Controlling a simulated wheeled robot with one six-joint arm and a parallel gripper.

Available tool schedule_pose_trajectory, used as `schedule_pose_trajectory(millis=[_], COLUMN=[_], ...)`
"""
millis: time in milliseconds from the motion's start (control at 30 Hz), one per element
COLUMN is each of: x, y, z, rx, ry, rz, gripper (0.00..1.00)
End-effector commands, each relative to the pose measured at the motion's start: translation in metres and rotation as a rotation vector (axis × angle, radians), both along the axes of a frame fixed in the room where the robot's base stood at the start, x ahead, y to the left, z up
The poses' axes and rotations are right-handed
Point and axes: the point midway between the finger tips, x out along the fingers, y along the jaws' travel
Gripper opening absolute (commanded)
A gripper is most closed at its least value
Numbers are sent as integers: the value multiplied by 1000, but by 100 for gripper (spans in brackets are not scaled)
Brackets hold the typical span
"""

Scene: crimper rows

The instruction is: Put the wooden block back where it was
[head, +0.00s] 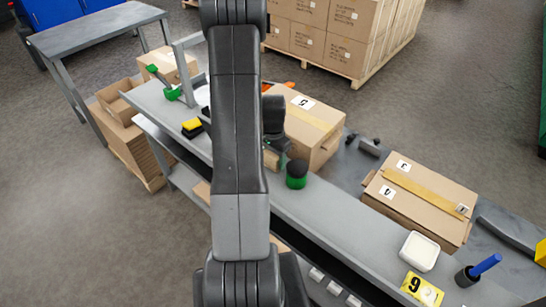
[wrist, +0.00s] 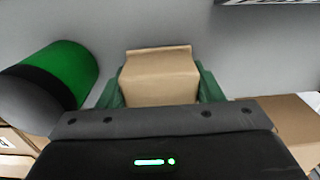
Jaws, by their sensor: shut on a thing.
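The wooden block (wrist: 160,78) is a plain tan block between the two green fingers of my gripper (wrist: 160,88) in the wrist view. The fingers are shut on its sides. In the head view, a small part of the block (head: 271,159) shows beside my arm, at my gripper (head: 277,150) over the long grey bench. My arm hides much of this area. I cannot tell whether the block touches the bench top.
A green and black cylinder (head: 297,174) stands close to the right of my gripper. A cardboard box (head: 314,135) is just behind. Another box (head: 420,198), a white dish (head: 419,251) and a yellow number card (head: 421,289) lie further right. A yellow-black item (head: 192,128) is left of my arm.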

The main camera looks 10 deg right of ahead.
Motion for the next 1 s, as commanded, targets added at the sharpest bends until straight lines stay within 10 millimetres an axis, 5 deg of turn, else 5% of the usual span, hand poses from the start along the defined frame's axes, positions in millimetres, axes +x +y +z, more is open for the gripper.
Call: schedule_pose_trajectory(millis=[233,267,367,767,1000], x=[0,0,0,0,1], y=[0,0,0,0,0], z=[-5,-3,-3,4,44], rx=[0,0,0,0,-1], ry=[0,0,0,-1,-6], rz=[0,0,0,0,0], gripper=[42,66,82,82,82])
